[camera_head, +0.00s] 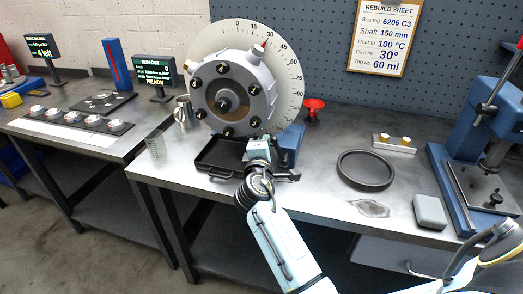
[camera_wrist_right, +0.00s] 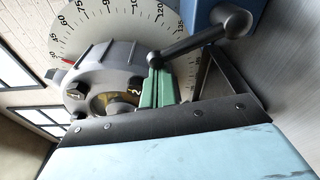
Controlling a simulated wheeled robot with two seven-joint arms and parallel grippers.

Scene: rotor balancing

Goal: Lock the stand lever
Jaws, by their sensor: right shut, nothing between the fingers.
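The stand lever (camera_wrist_right: 195,42) is a black rod with a round knob at its upper right end in the right wrist view. It slants beside the blue stand (camera_head: 291,142); I cannot pick it out clearly in the head view. My right gripper (camera_head: 258,152) is in front of the stand, below the grey rotor (camera_head: 232,92). Its green fingertips (camera_wrist_right: 160,88) are shut and empty, close to the lever's lower-left end; I cannot tell if they touch. The rotor (camera_wrist_right: 105,70) also shows behind the fingers. My left gripper is out of view.
A black tray (camera_head: 215,168) lies under the rotor, beside my right gripper. A red-topped item (camera_head: 313,106) stands behind the stand. The bench between holds free room.

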